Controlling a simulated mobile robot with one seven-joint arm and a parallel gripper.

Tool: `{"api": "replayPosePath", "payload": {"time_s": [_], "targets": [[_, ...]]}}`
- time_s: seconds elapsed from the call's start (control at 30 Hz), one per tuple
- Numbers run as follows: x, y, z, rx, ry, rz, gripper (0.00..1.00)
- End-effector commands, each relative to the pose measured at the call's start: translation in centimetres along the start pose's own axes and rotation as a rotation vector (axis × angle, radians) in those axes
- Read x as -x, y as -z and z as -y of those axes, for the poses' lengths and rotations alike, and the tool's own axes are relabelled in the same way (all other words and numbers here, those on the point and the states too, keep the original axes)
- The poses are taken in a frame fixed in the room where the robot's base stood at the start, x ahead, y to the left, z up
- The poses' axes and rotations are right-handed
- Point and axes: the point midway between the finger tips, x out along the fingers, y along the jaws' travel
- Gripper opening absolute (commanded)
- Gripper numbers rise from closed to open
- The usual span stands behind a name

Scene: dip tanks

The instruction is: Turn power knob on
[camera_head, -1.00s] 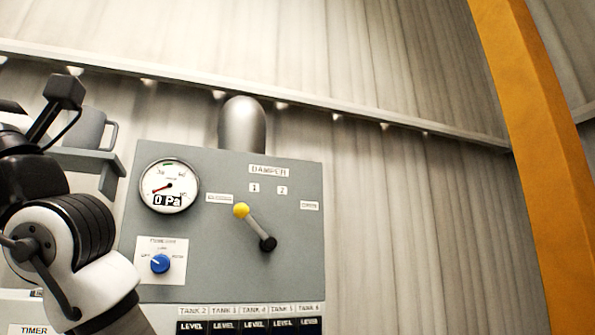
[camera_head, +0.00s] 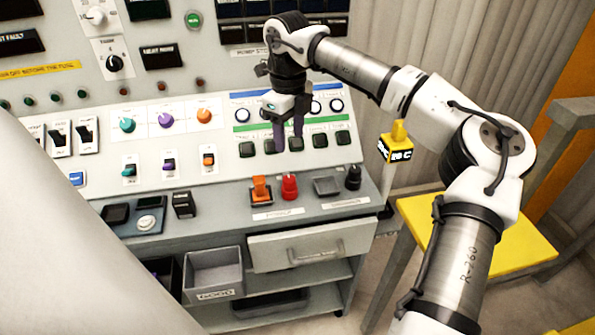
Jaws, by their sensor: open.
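My gripper (camera_head: 288,137) hangs with its fingers pointing down in front of the right part of the control console (camera_head: 135,195). Its two fingers are a little apart with nothing between them, over the row of dark green buttons; I cannot tell whether they touch the panel. Several knobs show to its left: a black knob (camera_head: 114,62), a white knob (camera_head: 96,16), a teal knob (camera_head: 127,125), a purple knob (camera_head: 165,120) and an orange knob (camera_head: 204,116). Their labels are too small to read, so I cannot tell which is the power knob.
On the console's ledge stand an orange switch (camera_head: 261,188), a red knob (camera_head: 290,186) and a black knob-like control (camera_head: 353,177). A drawer (camera_head: 312,245) and a grey bin (camera_head: 214,272) are below. A yellow-topped stand (camera_head: 480,240) is at the right, behind my arm.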

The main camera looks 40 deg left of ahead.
Motion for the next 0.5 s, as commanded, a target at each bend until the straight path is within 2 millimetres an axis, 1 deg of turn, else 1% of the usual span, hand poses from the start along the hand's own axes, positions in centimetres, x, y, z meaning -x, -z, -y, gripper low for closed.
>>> {"api": "replayPosePath", "payload": {"time_s": [0.17,0.4,0.5], "targets": [[-2.8,-0.1,-0.1,0.003,-0.003,0.001,0.52],[-7.9,-0.1,-0.1,0.003,-0.002,0.004,0.52],[-9.8,-0.2,-0.1,0.003,-0.002,0.004,0.52]]}}
